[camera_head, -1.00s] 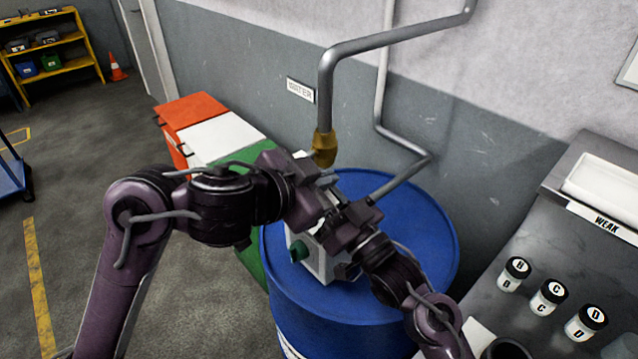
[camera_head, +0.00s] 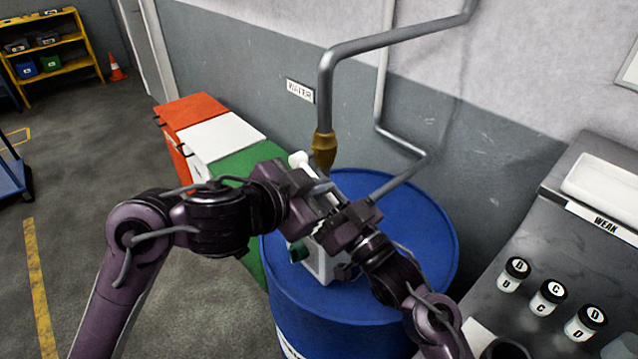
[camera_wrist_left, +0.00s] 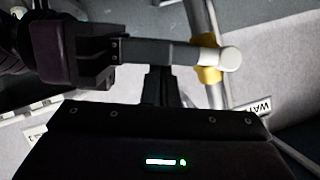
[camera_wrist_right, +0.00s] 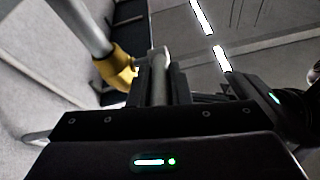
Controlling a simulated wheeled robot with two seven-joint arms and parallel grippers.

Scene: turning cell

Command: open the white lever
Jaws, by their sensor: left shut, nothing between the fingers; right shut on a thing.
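A white-tipped lever (camera_head: 299,159) rises above the white box (camera_head: 322,265) on the blue drum; its white rounded end also shows in the left wrist view (camera_wrist_left: 230,58). My right gripper (camera_head: 322,190) reaches up and left from the drum's right side. Its fingers are shut on the light rod of the lever (camera_wrist_right: 160,75), with the white end beyond the fingertips. My left gripper (camera_wrist_left: 160,82) is shut and empty, close beside the right fingers; I cannot tell if they touch. The lever's lower part is hidden behind the grippers.
A grey pipe with a brass fitting (camera_head: 324,148) comes down just behind the lever. The blue drum (camera_head: 420,235) stands under both grippers. Coloured bins (camera_head: 222,136) are at left and a bench with bottles (camera_head: 548,293) at right.

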